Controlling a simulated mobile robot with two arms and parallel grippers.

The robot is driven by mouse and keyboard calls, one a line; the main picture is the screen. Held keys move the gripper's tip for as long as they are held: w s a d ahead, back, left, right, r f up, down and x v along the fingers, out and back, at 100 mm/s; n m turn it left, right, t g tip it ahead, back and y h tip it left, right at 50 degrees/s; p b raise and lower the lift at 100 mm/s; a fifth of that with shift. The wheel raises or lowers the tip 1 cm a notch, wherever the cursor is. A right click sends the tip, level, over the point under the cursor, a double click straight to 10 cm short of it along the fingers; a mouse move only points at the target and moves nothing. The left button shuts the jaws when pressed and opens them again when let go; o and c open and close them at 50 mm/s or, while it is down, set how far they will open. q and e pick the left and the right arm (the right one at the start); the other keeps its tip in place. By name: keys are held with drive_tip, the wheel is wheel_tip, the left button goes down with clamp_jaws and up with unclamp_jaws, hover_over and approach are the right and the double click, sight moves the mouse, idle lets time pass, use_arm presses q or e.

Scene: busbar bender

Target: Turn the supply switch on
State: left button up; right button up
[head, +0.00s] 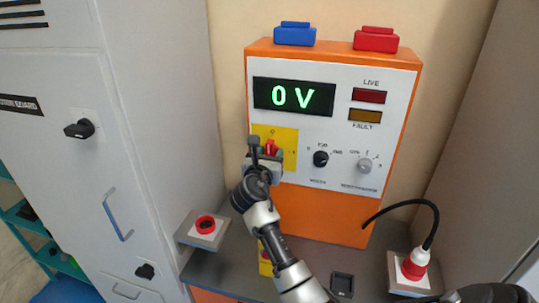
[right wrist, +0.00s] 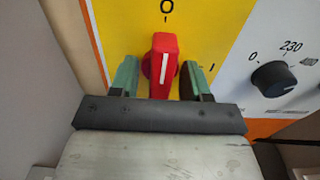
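The supply switch is a red rotary handle (right wrist: 163,62) on a yellow plate (right wrist: 110,22) on the orange and white test unit (head: 400,80). Its white line stands upright, towards the 0 mark above; a 1 mark is to its right. In the head view the red handle (head: 270,147) is partly covered by my gripper. My right gripper (right wrist: 161,78) is open, with one green-padded finger on each side of the handle. A gap shows on both sides. The unit's display (head: 293,96) reads 0 V. My left gripper is not in view.
The LIVE lamp (head: 369,95) and FAULT lamp (head: 365,115) look dark. Two selector knobs, one black (head: 321,158) and one grey (head: 365,166), sit right of the switch. A red button box (head: 205,226) and a plugged red connector (head: 414,266) flank the unit below. A grey cabinet (head: 150,100) stands at left.

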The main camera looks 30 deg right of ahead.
drive_tip(key=c, duration=0.5)
drive_tip(key=m, duration=0.3)
drive_tip(key=shift+m, duration=0.4)
drive_tip(key=m+b, duration=0.1)
drive_tip(key=m, duration=0.2)
drive_tip(key=shift+m+b, duration=0.3)
drive_tip(key=shift+m, duration=0.1)
drive_tip(key=m+b, duration=0.2)
drive_tip(key=m, duration=0.3)
drive_tip(key=shift+f+b, duration=0.15)
drive_tip(key=shift+b, duration=0.25)
drive_tip(key=m+b, duration=0.2)
drive_tip(key=m, duration=0.3)
drive_tip(key=shift+b, duration=0.35)
drive_tip(key=shift+m, duration=0.3)
